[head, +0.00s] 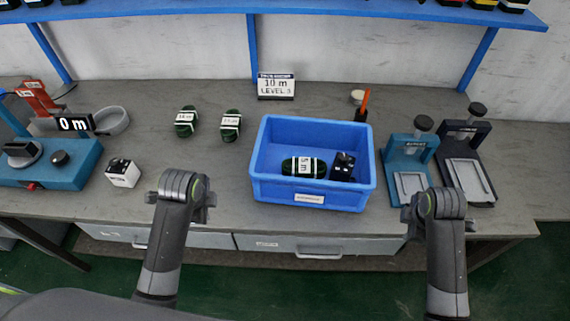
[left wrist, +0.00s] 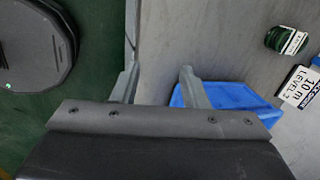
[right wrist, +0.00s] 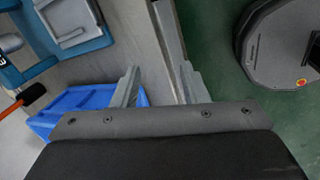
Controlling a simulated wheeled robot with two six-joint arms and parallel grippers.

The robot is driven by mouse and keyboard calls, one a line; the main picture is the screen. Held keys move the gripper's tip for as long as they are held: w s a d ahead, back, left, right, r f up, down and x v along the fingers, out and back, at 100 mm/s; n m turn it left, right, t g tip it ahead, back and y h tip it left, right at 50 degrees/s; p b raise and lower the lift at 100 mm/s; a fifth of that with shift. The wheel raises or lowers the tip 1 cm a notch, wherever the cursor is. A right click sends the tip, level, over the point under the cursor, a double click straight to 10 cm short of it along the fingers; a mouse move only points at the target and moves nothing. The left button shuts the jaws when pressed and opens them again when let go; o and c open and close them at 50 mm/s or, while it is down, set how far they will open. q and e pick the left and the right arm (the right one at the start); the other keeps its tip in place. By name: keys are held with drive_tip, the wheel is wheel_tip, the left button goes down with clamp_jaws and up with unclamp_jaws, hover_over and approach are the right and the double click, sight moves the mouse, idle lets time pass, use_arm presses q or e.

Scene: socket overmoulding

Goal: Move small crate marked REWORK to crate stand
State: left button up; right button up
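A blue crate (head: 262,187) sits on the grey workbench, with a small white label on its front wall that is too small to read. It holds a dark green coil (head: 304,168) with a white band and a black block (head: 343,167). My left gripper (left wrist: 158,78) is open and empty, left of the crate and apart from it. My right gripper (right wrist: 158,76) is open and empty, right of the crate near the bench's front edge. The crate also shows partly behind fingers in the left wrist view (left wrist: 225,96) and right wrist view (right wrist: 72,103). I cannot make out a crate stand.
A white block (head: 123,173) and a blue device (head: 60,172) are at left. Blue (head: 407,157) and dark (head: 467,150) press-like fixtures stand close at right. An orange-handled tool (head: 365,104) is behind.

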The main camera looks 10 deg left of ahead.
use_arm(q)
drive_tip(key=w+d+r+m, duration=0.2)
drive_tip(key=w+m, duration=0.3)
drive_tip(key=w, duration=0.2)
use_arm(e)
drive_tip(key=w+a+r+n, duration=0.2)
drive_tip(key=w+n, duration=0.3)
drive_tip(key=w, duration=0.2)
use_arm(q)
wheel_tip(320, 180, up, 10)
drive_tip(key=m, duration=1.5)
hover_over(260, 148)
drive_tip(key=s, duration=0.3)
use_arm(e)
wheel_tip(260, 148, up, 13)
drive_tip(key=n+g, duration=0.1)
drive_tip(key=n, duration=1.4)
hover_over(372, 153)
drive_tip(key=s, duration=0.2)
use_arm(q)
drive_tip(key=shift+a+h, duration=0.3)
drive_tip(key=shift+a, duration=0.1)
use_arm(e)
drive_tip(key=shift+s+f, duration=0.1)
drive_tip(key=shift+s, duration=0.1)
use_arm(q)
drive_tip(key=shift+w+f, duration=0.1)
use_arm(e)
drive_tip(key=shift+f+m, duration=0.1)
drive_tip(key=shift+m, duration=0.2)
